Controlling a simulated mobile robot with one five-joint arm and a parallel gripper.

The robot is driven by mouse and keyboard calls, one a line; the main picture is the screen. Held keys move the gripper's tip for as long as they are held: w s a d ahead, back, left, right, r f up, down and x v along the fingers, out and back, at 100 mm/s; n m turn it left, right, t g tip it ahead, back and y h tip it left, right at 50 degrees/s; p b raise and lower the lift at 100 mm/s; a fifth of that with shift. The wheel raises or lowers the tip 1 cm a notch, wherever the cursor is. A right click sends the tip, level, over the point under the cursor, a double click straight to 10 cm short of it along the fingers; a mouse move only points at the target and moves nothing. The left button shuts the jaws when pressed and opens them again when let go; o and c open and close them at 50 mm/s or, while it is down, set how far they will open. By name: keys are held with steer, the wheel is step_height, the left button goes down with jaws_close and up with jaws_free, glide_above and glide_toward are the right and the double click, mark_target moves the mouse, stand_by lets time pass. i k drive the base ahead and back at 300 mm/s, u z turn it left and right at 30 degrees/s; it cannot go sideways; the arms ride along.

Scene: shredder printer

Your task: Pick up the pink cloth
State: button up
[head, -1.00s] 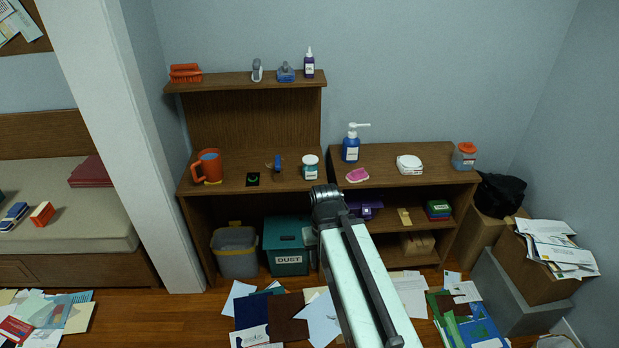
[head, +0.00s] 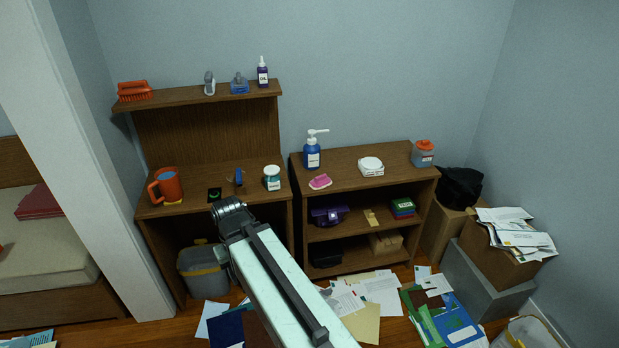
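The pink cloth (head: 320,182) lies on the top of the right-hand brown shelf unit (head: 350,166), near its front left edge. It sits in front of the blue pump bottle (head: 312,154) and left of a white wipes pack (head: 370,167). My arm reaches up from the bottom of the head view and ends left of the cloth, apart from it. The gripper's fingers are not visible; only the dark end joint of the arm shows, in front of the left desk.
A grey bin (head: 204,268) stands below. Papers (head: 375,292) litter the floor before the shelf. Boxes, one piled with envelopes (head: 512,230), stand at the right.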

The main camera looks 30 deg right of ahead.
mark_target(320, 182)
steer(key=i, duration=1.45)
steer(key=z, duration=0.05)
